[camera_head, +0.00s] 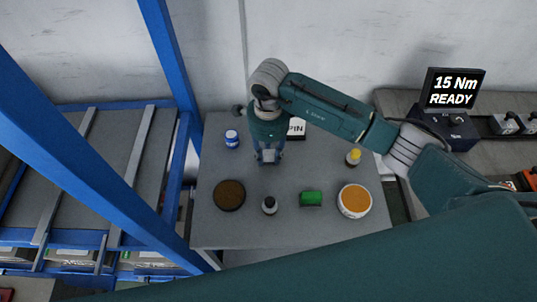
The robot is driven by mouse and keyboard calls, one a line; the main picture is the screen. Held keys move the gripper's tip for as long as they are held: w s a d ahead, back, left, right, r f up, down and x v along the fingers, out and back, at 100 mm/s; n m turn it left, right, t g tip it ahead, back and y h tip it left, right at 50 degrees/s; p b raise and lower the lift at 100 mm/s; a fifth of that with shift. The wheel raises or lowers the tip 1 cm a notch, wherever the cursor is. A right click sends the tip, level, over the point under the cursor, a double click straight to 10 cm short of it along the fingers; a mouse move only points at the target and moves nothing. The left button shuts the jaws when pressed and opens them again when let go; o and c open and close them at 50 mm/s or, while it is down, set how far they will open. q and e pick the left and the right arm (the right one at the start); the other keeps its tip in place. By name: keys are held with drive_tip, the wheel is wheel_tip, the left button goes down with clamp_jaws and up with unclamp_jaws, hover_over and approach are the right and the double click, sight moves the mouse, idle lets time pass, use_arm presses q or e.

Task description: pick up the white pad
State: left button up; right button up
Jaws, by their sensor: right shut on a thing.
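My right gripper (268,158) points down over the middle of the grey table (225,232). A small pale, whitish piece (269,155) shows between its fingertips, and the gripper is shut on it. I take it for the white pad, though it is small and partly hidden by the fingers. Whether it is clear of the table top is hard to tell. My left gripper is not in view.
Around it stand a brown disc (229,195), a small black-topped bottle (269,205), a green cylinder (311,199), an orange-topped round tub (354,200), a yellow-capped bottle (353,156) and a blue-and-white jar (232,139). A white sign (297,127) is partly hidden behind my arm. Blue posts (90,145) border the left.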

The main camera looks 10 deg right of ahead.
sight(269, 154)
wheel_tip(269, 154, up, 19)
drive_tip(key=b, duration=0.2)
drive_tip(key=shift+r, duration=0.15)
